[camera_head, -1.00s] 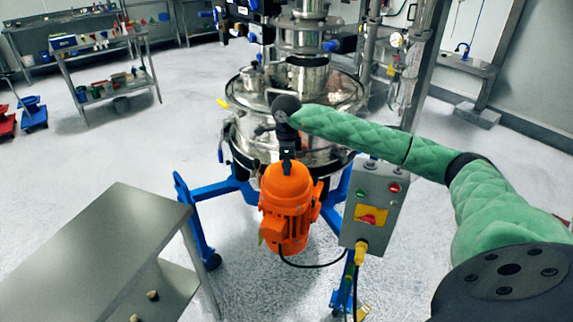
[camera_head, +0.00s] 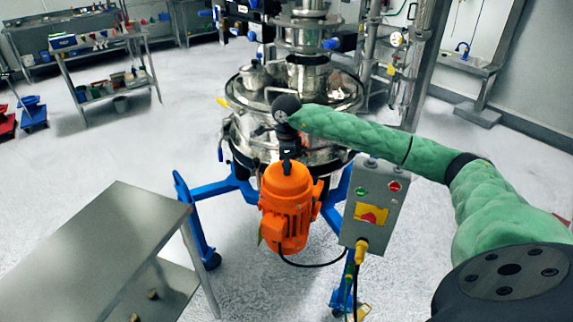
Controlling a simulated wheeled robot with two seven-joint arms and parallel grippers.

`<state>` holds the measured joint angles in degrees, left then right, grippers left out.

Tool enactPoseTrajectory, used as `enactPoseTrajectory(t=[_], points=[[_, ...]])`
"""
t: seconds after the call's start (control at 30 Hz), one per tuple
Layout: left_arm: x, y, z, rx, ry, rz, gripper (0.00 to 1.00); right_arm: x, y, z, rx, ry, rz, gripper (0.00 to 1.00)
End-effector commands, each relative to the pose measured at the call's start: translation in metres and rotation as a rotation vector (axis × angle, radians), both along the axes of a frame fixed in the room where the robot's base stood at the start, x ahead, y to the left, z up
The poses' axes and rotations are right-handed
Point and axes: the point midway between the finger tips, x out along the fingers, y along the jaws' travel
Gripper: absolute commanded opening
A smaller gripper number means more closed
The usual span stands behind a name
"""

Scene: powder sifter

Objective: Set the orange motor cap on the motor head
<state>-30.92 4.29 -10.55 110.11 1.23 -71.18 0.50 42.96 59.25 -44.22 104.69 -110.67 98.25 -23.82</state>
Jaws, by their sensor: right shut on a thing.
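The orange motor (camera_head: 287,215) stands upright at the front of the steel sifter (camera_head: 310,100), between its blue legs. Its rounded orange top, the motor cap (camera_head: 285,178), is at the motor's upper end. My right gripper (camera_head: 287,158) points down from the green-sleeved arm and is shut on the orange cap. The cap sits on or right over the motor head; I cannot tell whether a gap is left between them. The fingertips are small and dark against the cap. My left gripper is not in view.
A grey control box (camera_head: 374,210) with buttons and a yellow switch stands just right of the motor, a cable below it. A steel table (camera_head: 110,240) is at the front left. The floor between is clear.

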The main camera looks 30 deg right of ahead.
Motion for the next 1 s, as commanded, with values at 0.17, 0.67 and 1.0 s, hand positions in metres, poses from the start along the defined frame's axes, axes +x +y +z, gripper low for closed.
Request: enactPoseTrajectory(t=[0.17,0.67,1.0], points=[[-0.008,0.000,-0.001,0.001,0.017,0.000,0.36,0.000,0.000,-0.001,-0.001,-0.001,0.000,0.00],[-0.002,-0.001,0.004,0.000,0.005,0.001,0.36,0.000,0.000,-0.001,0.000,0.000,0.000,0.51],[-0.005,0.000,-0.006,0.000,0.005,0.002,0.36,0.000,0.000,0.004,0.000,0.000,0.000,0.51]])
